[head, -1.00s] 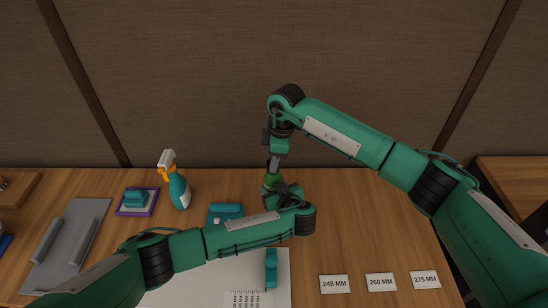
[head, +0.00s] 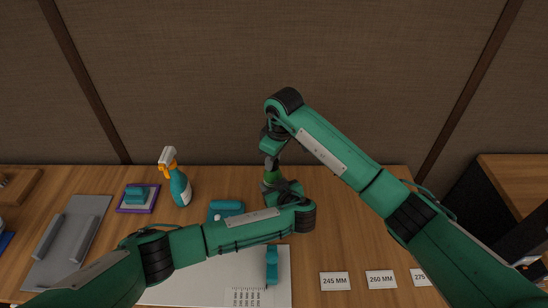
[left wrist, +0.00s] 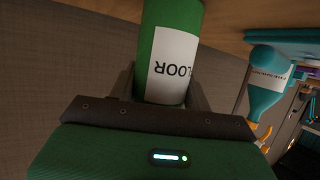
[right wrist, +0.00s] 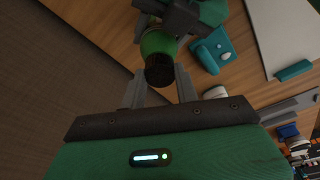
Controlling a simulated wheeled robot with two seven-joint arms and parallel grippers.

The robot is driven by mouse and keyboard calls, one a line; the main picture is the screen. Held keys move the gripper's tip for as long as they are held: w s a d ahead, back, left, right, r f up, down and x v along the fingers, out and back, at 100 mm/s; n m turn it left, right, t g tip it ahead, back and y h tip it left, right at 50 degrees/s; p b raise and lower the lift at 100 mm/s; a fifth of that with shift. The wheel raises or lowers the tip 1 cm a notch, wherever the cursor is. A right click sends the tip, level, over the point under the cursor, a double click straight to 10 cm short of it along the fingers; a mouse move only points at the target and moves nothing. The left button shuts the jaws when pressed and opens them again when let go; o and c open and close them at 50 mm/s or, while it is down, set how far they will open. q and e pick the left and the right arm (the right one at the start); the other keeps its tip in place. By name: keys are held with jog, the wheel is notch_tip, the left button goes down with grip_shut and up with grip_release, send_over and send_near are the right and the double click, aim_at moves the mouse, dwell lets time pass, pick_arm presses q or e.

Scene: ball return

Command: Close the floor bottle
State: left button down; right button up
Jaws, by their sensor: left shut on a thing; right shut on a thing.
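The floor bottle (left wrist: 155,25) is green with a white label reading "FLOOR" in the left wrist view. In the head view only a little of the bottle (head: 271,177) shows between my grippers. My left gripper (left wrist: 160,85) is shut around the bottle's body. My right gripper (right wrist: 160,88) is above the bottle, shut on a black ribbed cap (right wrist: 160,74). The cap is in line with the bottle's green top (right wrist: 158,42) in the right wrist view. I cannot tell whether the cap is seated or threaded on the neck.
A teal spray bottle (head: 180,189) with an orange and white head stands to the left. A purple-edged tray (head: 138,198), a grey board (head: 68,240), a teal case (head: 226,210), a white sheet (head: 210,290) and number cards (head: 335,281) lie on the table.

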jog(key=shift+d+r+m, duration=0.1)
jog(key=shift+m, duration=0.3)
jog(key=o, duration=0.9)
jog(key=shift+o, duration=0.2)
jog(key=shift+r, duration=2.2)
jog(key=shift+c, duration=0.3)
